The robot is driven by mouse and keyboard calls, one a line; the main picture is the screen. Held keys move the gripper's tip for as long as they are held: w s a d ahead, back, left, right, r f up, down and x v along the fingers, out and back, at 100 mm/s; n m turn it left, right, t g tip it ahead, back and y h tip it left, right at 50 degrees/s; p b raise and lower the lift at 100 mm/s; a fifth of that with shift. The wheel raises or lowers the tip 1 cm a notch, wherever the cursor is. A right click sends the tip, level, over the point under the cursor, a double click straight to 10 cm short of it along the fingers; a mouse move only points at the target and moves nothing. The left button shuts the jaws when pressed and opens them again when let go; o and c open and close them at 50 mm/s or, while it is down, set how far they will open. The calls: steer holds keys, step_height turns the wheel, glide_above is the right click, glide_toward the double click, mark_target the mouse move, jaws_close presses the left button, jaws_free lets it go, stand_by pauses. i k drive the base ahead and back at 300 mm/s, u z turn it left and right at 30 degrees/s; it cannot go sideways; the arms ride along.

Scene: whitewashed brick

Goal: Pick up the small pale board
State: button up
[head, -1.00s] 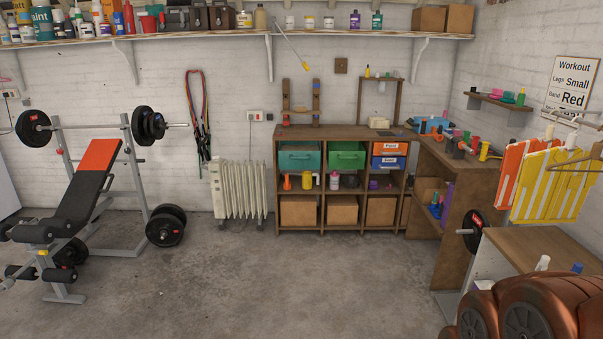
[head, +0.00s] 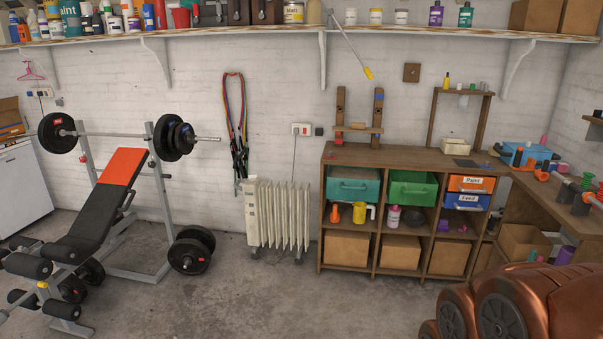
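I cannot tell for certain which thing is the small pale board. A short light-brown wooden piece (head: 358,129) lies across the lower part of a rack with two dark uprights on the cabinet top. A cream, box-like thing (head: 455,146) stands further right on the same top, under a small wooden stand. Both are small and far off in this view. My gripper is not in view; only copper-coloured parts of my own body show at the lower right.
The wooden cabinet (head: 345,157) holds bins and boxes against the back wall. A white radiator (head: 277,214) stands left of it, then a weight bench (head: 107,197) with a barbell. A workbench (head: 560,199) runs along the right. The concrete floor (head: 250,300) in front is clear.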

mark_target(356, 127)
steer(key=u, duration=0.2)
steer(key=i, duration=4.05)
steer(key=u, duration=0.05)
